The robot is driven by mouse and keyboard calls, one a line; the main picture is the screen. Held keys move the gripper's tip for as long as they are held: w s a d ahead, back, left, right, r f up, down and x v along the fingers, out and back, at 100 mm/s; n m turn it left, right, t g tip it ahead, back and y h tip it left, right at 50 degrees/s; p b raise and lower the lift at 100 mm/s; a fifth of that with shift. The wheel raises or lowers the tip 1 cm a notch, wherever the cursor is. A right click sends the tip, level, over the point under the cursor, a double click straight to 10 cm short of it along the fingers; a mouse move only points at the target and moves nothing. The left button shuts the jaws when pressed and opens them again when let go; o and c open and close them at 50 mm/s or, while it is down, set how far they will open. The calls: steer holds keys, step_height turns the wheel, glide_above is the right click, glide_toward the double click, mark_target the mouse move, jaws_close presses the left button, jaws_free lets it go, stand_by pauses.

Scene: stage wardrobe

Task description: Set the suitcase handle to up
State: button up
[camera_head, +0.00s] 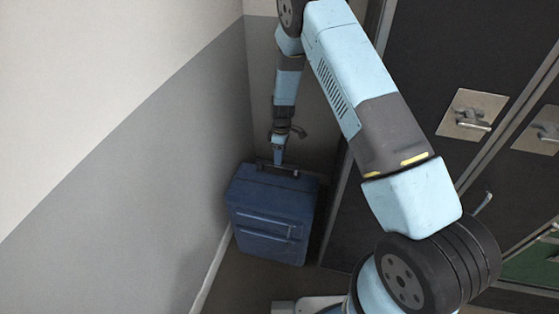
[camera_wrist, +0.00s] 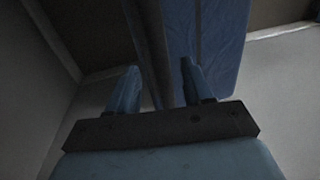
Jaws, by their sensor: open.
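A blue suitcase (camera_head: 268,222) stands upright on the floor in the corner, in the head view. Its dark handle (camera_head: 264,166) sits low, close above the suitcase top. My gripper (camera_head: 278,160) points down at the handle from above. In the wrist view my gripper (camera_wrist: 157,70) is open, with its two fingers apart. A dark bar, seemingly the handle (camera_wrist: 150,40), runs between the fingers. The blue suitcase (camera_wrist: 208,45) shows behind the right finger. Whether either finger touches the bar cannot be told.
A grey and white wall (camera_head: 150,170) is close on the suitcase's left. Dark lockers (camera_head: 430,60) with metal latches stand on the right. My arm spans the space in front of them. Some bare floor (camera_head: 245,275) shows in front of the suitcase.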

steer(key=shift+s+a+f, duration=0.1)
steer(key=shift+s+f, duration=0.05)
steer(key=shift+f, duration=0.5)
steer(key=shift+s+f, duration=0.1)
steer(key=shift+f, duration=0.55)
jaws_close()
